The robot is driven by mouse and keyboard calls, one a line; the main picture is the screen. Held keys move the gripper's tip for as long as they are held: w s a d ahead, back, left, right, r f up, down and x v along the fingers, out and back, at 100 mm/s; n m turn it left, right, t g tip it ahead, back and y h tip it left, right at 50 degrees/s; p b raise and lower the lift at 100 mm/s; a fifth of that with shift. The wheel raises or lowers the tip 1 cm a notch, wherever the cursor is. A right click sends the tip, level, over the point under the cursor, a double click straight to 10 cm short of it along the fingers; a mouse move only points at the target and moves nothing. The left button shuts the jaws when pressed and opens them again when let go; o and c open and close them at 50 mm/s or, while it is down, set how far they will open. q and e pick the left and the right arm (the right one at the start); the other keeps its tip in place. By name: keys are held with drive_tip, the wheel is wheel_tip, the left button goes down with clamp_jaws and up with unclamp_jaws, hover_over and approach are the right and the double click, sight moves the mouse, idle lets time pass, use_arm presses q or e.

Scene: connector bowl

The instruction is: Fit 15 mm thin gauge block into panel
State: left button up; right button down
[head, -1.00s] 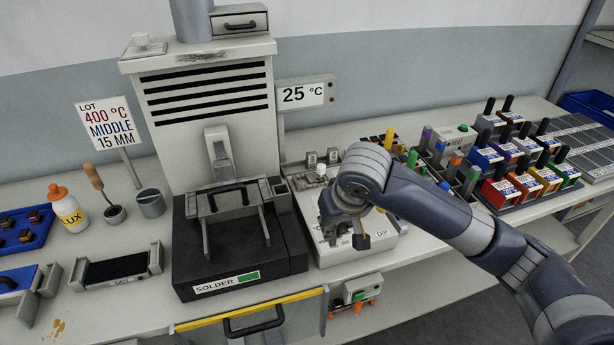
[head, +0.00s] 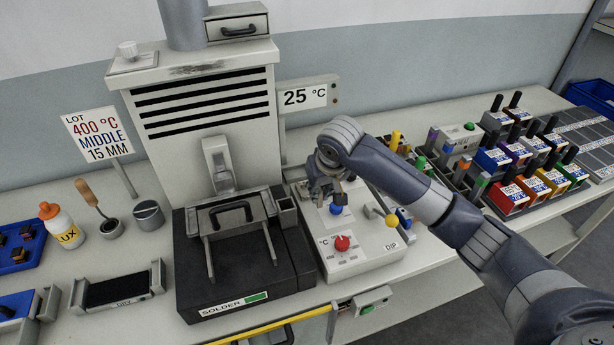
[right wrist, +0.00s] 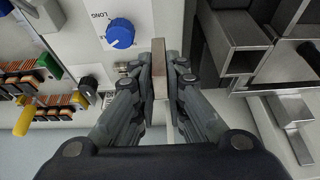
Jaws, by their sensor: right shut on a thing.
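My right gripper (head: 328,190) is over the rear part of the white control panel (head: 375,252), just behind its blue knob (head: 336,209). In the right wrist view, the gripper (right wrist: 160,85) is shut on a thin, flat metal block (right wrist: 159,62), which I take to be the gauge block. The block stands between the fingertips and points away from the wrist. The blue knob (right wrist: 120,33) shows left of the block, apart from it. In the head view the fingers hide the block, and I cannot see a slot for it. My left gripper is not in view.
The panel also carries a red knob (head: 342,243) and a yellow ball lever (head: 391,221). The black solder unit (head: 240,277) stands close on the left. Racks of coloured parts (head: 462,165) and coloured boxes (head: 530,180) are on the right. A LOT sign (head: 97,135) reads 400 °C, MIDDLE, 15 MM.

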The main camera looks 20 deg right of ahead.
drive_tip(key=w, duration=0.2)
drive_tip(key=w+p, duration=0.1)
drive_tip(key=w, duration=0.5)
drive_tip(key=shift+w+a+f, duration=0.1)
drive_tip(key=shift+a+f, duration=0.15)
drive_tip(key=shift+f, duration=0.05)
drive_tip(key=shift+w+f, duration=0.15)
drive_tip(key=shift+w, duration=0.25)
wheel_tip(320, 180, down, 3)
drive_tip(key=shift+r+p, duration=0.1)
drive_tip(key=shift+p, duration=0.75)
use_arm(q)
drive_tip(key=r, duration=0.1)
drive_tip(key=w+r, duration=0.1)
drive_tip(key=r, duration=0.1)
use_arm(e)
drive_tip(key=shift+f, duration=0.35)
drive_tip(key=shift+f, duration=0.15)
drive_tip(key=c, duration=1.6)
unclamp_jaws()
drive_tip(key=shift+s, duration=0.1)
drive_tip(key=shift+c, duration=0.2)
